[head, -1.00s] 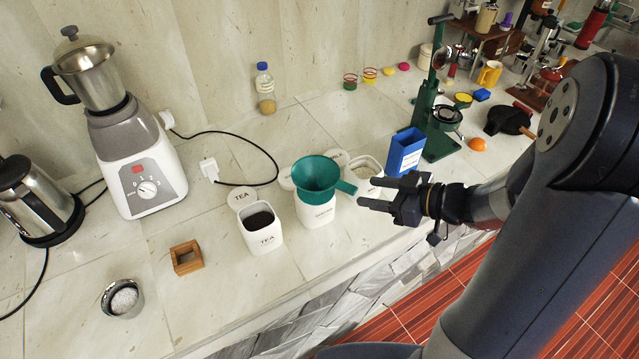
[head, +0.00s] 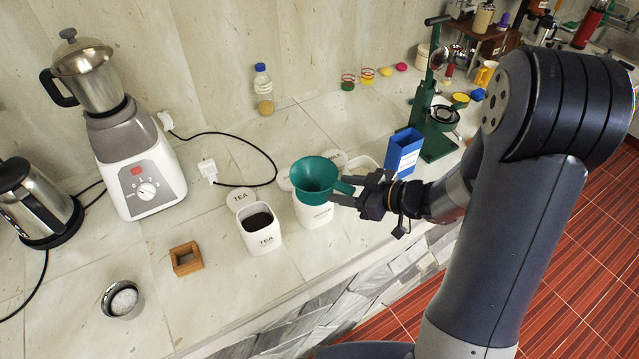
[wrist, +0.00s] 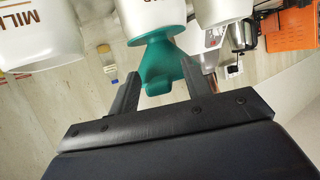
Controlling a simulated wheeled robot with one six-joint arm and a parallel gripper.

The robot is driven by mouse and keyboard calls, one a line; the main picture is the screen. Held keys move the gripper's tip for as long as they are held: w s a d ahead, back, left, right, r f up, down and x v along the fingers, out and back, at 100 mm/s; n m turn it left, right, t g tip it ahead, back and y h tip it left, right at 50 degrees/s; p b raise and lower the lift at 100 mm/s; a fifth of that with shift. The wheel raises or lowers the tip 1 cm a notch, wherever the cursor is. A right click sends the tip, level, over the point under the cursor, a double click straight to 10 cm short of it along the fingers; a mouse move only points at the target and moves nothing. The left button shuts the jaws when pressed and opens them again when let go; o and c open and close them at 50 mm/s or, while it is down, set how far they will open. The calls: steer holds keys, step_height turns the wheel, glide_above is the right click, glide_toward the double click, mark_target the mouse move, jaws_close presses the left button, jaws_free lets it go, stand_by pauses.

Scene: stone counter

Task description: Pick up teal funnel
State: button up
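The teal funnel (head: 315,174) sits upright in the mouth of a white canister (head: 316,213), wide end up, its handle pointing right towards my gripper. My gripper (head: 338,190) is at the handle, fingers apart on either side of it. In the wrist view, the picture is upside down and the teal funnel (wrist: 160,66) shows between the two open fingers of my gripper (wrist: 157,84). I cannot tell whether either finger touches it. The funnel's spout is hidden inside the canister.
An open tea canister (head: 262,235) stands left of the funnel's canister. A blue box (head: 403,152) and a green press (head: 437,125) stand to the right. A wooden square holder (head: 186,259) and a metal cup (head: 122,300) are left. The counter's front edge is close below.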

jaws_close()
stand_by(0.3)
